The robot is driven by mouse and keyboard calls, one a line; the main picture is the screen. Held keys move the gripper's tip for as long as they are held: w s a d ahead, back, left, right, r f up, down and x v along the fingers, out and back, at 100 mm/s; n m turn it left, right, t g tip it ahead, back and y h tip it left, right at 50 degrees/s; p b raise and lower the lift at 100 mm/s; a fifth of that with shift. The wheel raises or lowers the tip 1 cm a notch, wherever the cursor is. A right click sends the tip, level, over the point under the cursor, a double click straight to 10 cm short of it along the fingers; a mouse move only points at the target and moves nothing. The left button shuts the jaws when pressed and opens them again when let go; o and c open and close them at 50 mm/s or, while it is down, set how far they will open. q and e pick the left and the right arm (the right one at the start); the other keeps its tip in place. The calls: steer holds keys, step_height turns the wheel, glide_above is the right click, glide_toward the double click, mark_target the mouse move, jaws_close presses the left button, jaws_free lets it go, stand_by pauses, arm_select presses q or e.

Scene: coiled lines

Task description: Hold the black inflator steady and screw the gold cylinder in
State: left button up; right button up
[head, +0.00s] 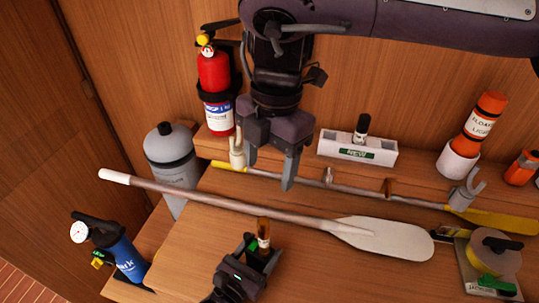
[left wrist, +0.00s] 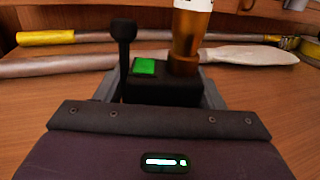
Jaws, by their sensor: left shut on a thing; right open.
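The black inflator (left wrist: 160,92) is gripped between the jaws of my left gripper (head: 258,262), low over the wooden table. It has a green square on top and a black round-headed lever at its left in the left wrist view. The gold cylinder (left wrist: 187,35), with a white band, stands upright on the inflator's right end; whether its thread is engaged I cannot tell. In the head view the cylinder (head: 263,232) shows above the left jaws. My right gripper (head: 269,172) is open and empty, pointing down behind and above the cylinder, apart from it.
A paddle (head: 280,212) lies across the table behind the cylinder. Behind it are a second, yellow-ended paddle (head: 485,219), a red extinguisher (head: 214,75), a grey tank (head: 172,160) and a white box (head: 358,148). A blue pump bottle (head: 125,258) stands left, a reel (head: 492,252) right.

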stand_by(0.3)
arm_select(q)
steer(key=o, duration=1.2)
steer(key=shift+s, duration=0.1)
